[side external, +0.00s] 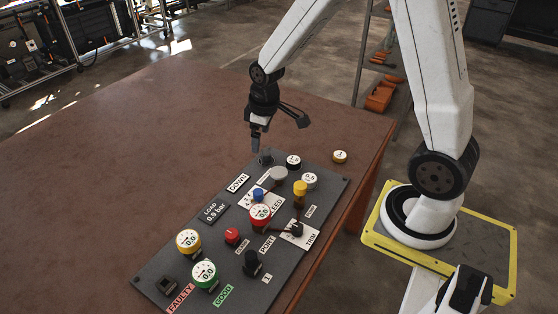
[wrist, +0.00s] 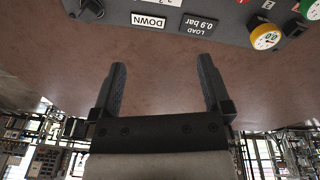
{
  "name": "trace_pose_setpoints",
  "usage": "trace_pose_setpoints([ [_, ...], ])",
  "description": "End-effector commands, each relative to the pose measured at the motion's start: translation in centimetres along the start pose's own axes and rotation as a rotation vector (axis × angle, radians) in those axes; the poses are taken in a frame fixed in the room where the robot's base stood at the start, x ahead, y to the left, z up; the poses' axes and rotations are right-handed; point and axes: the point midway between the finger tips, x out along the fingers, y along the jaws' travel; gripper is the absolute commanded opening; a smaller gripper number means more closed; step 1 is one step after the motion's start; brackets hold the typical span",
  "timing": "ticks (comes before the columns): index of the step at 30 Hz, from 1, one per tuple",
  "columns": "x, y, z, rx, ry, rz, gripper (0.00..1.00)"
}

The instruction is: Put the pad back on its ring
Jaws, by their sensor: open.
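My gripper (side external: 256,148) is open and empty, pointing down over the far end of the dark control panel (side external: 222,256). In the wrist view its two fingers (wrist: 161,68) stand well apart with only brown table between them. A small yellow-sided disc with a white top (side external: 340,156) lies on the table beyond the panel's right edge; it may be the pad. A white disc with a dark rim (side external: 293,162) and a plain white one (side external: 309,180) sit on the panel near it. I cannot tell which fitting is the ring.
The panel carries a red gauge (side external: 260,214), a yellow gauge (side external: 188,241), a green gauge (side external: 204,273), a yellow knob (side external: 300,188), a blue knob (side external: 258,195) and a black knob (side external: 253,263). The brown table (side external: 110,165) is clear to the left.

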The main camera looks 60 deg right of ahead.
Motion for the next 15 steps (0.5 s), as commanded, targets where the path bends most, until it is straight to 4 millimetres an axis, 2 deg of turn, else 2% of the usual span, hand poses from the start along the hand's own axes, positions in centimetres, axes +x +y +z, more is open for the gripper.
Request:
trace_pose_setpoints([
  [1, -0.7, -1.4, 0.8, 0.028, 0.013, 0.002, 0.99],
  [6, -2.1, -5.0, 3.9, 0.143, 0.049, 0.001, 0.99],
  [10, -2.8, -7.0, 6.1, 0.217, 0.070, -0.004, 0.99],
  [15, -3.1, -8.3, 7.8, 0.274, 0.085, -0.010, 0.99],
])
